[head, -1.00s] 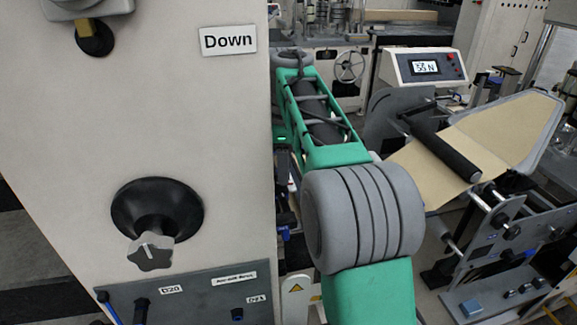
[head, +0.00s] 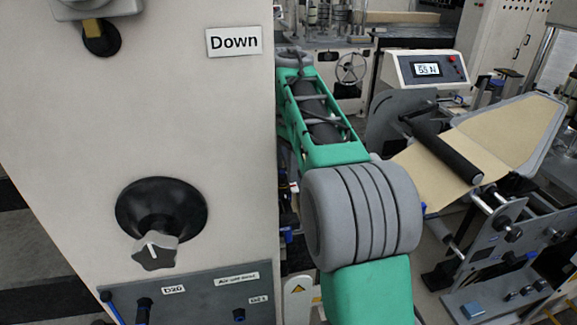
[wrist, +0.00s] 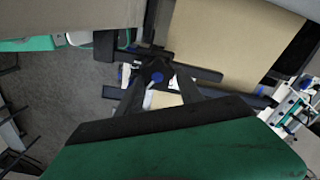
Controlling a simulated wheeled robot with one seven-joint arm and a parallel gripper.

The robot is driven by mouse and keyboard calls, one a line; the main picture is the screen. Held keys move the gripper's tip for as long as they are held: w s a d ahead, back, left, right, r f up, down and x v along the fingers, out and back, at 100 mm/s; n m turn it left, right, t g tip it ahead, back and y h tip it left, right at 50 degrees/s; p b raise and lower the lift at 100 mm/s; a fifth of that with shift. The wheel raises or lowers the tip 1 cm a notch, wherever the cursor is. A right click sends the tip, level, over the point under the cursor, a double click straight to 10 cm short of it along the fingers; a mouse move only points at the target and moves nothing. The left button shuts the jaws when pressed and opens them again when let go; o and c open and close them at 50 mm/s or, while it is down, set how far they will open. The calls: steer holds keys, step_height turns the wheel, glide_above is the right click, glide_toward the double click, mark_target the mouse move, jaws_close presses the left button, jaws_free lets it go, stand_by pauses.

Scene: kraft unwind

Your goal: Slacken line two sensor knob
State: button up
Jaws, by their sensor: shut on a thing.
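In the wrist view, my gripper (wrist: 158,80) has two dark fingers converging around a small dark knob with a blue centre (wrist: 157,76). The fingers are shut on it, and they hide most of its sides. The knob sits by dark bars beside a tan paper web. In the head view, my green and grey arm reaches away to the back, and my gripper and that knob are hidden.
A pale cabinet (head: 120,120) stands close at the left of my arm, with a grey star knob (head: 155,250) and a "Down" label (head: 233,41). At right are a display (head: 426,69), a dark roller (head: 447,153) and tan paper (head: 505,135). Grey floor (wrist: 75,95) shows below.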

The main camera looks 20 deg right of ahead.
mark_target(284, 170)
steer(key=shift+a+f+n, duration=0.1)
steer(key=shift+f+n, duration=0.1)
steer(key=shift+n, duration=0.5)
steer(key=shift+f+n, duration=0.2)
steer(key=shift+n, duration=0.5)
steer(key=o, duration=1.4)
steer(key=shift+r, duration=0.2)
steer(key=shift+w+r, duration=0.1)
steer(key=shift+r, duration=0.05)
step_height(284, 170, up, 8)
steer(key=shift+f, duration=0.25)
